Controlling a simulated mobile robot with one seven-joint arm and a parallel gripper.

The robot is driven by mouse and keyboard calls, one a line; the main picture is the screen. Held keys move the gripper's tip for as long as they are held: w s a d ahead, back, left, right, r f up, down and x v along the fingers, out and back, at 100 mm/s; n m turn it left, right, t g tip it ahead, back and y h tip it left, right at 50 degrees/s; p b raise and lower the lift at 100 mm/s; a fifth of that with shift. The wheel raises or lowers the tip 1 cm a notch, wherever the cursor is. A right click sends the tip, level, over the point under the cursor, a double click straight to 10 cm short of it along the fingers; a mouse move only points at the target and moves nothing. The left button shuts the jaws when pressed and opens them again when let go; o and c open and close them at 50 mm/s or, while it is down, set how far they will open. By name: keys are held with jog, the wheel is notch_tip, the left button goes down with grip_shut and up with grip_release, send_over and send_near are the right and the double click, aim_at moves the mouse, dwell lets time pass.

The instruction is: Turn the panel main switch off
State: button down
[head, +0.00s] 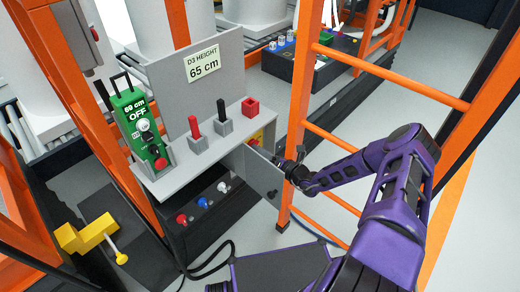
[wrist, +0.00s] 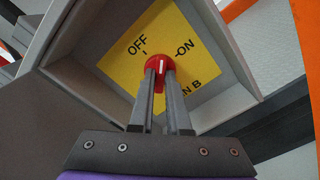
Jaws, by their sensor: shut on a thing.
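The main switch is a red knob (wrist: 158,64) with a white line, on a yellow plate (wrist: 125,63) inside a grey box. The plate has OFF at upper left and ON at upper right of the knob. The white line points about straight up in the wrist view, between the OFF and ON marks. My gripper (wrist: 161,74) is shut on the knob, one finger on each side. The fingers hide the knob's lower part and some plate lettering. In the head view, my gripper (head: 282,162) reaches in behind the box's open grey door (head: 263,178), and the knob is not clearly visible.
An orange ladder-like frame (head: 301,100) stands close to my arm. Cables lie on the floor below. Open floor lies to the right.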

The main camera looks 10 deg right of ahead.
jog(key=n, duration=0.4)
jog(key=shift+n, duration=0.4)
jog(key=shift+n+p, duration=0.45)
jog(key=shift+n, duration=1.75)
jog(key=c, duration=0.9)
grip_release()
jog(key=shift+s+d, duration=0.1)
jog(key=v, duration=1.7)
